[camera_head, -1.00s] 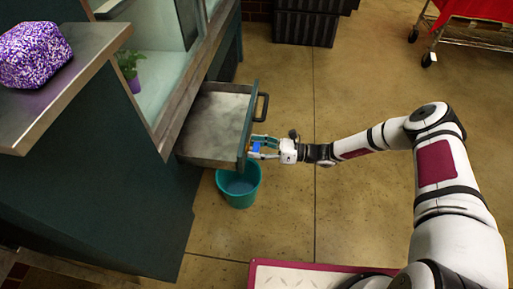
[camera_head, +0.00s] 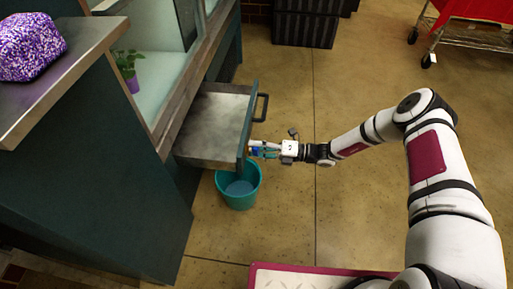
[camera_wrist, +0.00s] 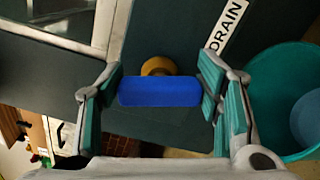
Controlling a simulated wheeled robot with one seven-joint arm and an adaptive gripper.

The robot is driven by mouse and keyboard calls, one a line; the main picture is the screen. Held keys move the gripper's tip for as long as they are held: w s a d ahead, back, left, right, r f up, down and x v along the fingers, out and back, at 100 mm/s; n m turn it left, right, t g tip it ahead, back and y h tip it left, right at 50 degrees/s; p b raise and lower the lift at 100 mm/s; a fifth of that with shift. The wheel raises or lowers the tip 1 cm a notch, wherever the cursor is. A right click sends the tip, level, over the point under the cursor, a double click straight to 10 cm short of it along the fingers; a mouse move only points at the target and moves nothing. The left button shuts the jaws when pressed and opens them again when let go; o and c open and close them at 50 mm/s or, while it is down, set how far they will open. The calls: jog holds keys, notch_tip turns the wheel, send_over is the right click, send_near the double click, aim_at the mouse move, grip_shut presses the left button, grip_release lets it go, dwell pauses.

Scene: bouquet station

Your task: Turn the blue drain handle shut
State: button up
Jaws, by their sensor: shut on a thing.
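The blue drain handle (camera_wrist: 160,92) sits in front of a round brass fitting (camera_wrist: 158,66) on the dark green drawer front. It lies crosswise in the wrist view, between the two fingers of my gripper (camera_wrist: 160,98). My gripper is shut on the handle, with teal pads at both of its ends. A white DRAIN label (camera_wrist: 227,27) is beside the fitting. In the head view my gripper (camera_head: 262,151) is at the drawer front, and only a little blue shows between its fingers.
The open metal-topped drawer (camera_head: 213,125) has a dark pull handle (camera_head: 261,107). A teal bucket (camera_head: 238,200) with bluish water stands on the floor below it. A purple speckled bundle (camera_head: 30,45) rests on the counter. Open floor lies right of the drawer.

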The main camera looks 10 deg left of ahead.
jog(key=shift+f+m, duration=0.2)
jog(key=shift+m, duration=1.7)
jog(key=o, duration=1.2)
jog(key=shift+d, duration=0.1)
jog(key=d, duration=1.2)
jog(key=shift+s, duration=0.2)
